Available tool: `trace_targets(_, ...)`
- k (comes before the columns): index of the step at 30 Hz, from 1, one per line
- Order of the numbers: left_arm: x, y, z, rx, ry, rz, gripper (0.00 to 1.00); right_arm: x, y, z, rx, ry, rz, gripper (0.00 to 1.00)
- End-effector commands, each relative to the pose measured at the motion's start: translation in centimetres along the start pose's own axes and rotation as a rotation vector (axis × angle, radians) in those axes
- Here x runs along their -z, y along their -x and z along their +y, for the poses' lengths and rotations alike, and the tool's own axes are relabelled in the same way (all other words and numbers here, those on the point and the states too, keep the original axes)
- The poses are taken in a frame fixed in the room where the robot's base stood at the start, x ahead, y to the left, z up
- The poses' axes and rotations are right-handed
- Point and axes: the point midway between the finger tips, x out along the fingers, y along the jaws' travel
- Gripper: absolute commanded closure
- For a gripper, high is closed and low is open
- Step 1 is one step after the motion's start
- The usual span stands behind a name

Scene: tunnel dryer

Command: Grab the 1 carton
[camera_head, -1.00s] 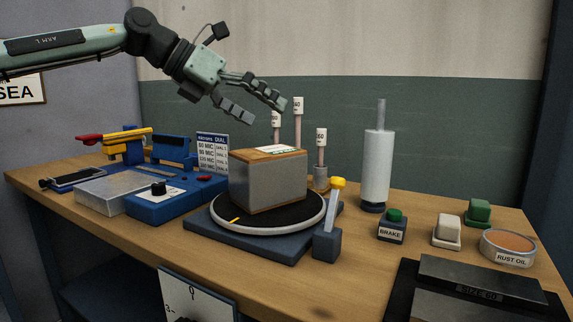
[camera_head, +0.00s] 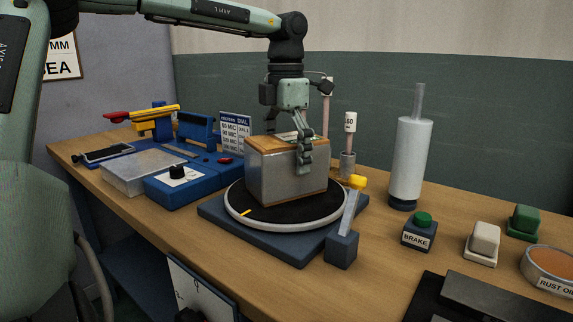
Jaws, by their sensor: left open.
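The carton, a grey box with a brown top and a white label (camera_head: 272,177), sits on the round black turntable (camera_head: 262,213) in the middle of the bench. My left gripper (camera_head: 303,165) points down at the carton. It is open, with one finger in front of the carton's near face, close to its right end. The other finger is mostly hidden behind the carton's top. I cannot tell whether either finger touches the carton. My right gripper is not in view.
A blue device with a black knob (camera_head: 178,182) stands left of the turntable. A yellow-tipped lever (camera_head: 347,226) stands at its front right. A white cylinder (camera_head: 409,160), a BRAKE button (camera_head: 419,233) and a rust oil tin (camera_head: 551,268) are to the right.

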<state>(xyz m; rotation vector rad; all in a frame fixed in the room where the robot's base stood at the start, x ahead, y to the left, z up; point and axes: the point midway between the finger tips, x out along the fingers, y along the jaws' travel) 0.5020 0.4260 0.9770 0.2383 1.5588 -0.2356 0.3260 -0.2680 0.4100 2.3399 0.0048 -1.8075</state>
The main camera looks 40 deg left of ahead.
Motion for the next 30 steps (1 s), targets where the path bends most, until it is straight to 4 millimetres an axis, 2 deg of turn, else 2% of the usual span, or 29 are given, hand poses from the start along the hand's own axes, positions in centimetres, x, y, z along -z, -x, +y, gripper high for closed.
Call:
trace_targets(3,-0.1,-1.8,0.0,0.002,0.0,0.001,0.0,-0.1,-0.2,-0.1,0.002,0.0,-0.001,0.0)
trace_targets(6,-0.1,-2.5,0.0,0.001,0.001,0.0,0.0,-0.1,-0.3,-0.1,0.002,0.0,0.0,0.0)
trace_targets(14,-0.1,-2.7,0.1,0.001,0.002,-0.002,0.01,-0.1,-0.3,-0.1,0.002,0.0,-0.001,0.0)
trace_targets(30,-0.1,-2.7,0.1,0.0,0.002,-0.002,0.68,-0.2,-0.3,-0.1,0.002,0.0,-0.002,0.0)
